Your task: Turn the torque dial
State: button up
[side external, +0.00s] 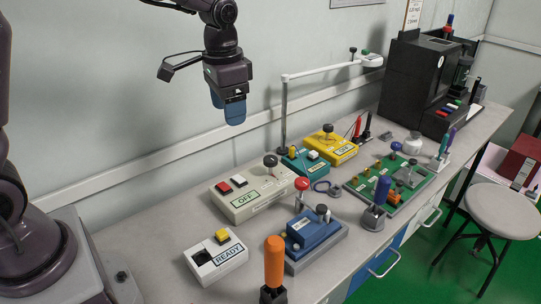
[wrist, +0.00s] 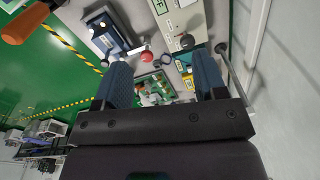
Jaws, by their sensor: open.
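Several testers with dark round knobs stand on the bench; I cannot tell which knob is the torque dial. A cream box marked OFF (side external: 246,199) has a dark knob (side external: 271,161), red and white buttons. A blue tester (side external: 312,237) has a dark knob (side external: 322,210) and a red ball (side external: 302,184) on a lever beside it. A yellow box (side external: 336,151) and a teal box (side external: 302,165) stand behind. My gripper (side external: 231,112) hangs high above the bench near the wall, open and empty, touching nothing. In the wrist view its blue fingers (wrist: 163,78) are wide apart.
A white READY box (side external: 216,262) and an upright orange handle (side external: 274,262) are at the front. A green board (side external: 403,186) lies to the right. A white lamp arm (side external: 325,71) rises at the back. A black machine (side external: 415,75) stands at the far end.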

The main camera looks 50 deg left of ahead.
aim_at(270, 158)
jog(key=w+a+f+m, duration=0.2)
jog(key=w+f+m, duration=0.1)
jog(key=w, duration=0.3)
jog(key=w+a+f+m, duration=0.1)
jog(key=w+f+m, duration=0.3)
jog(key=w, duration=0.3)
jog(key=shift+g, duration=0.3)
notch_tip(270, 158, down, 12)
jog(key=shift+s+f, duration=0.1)
jog(key=c, duration=0.9)
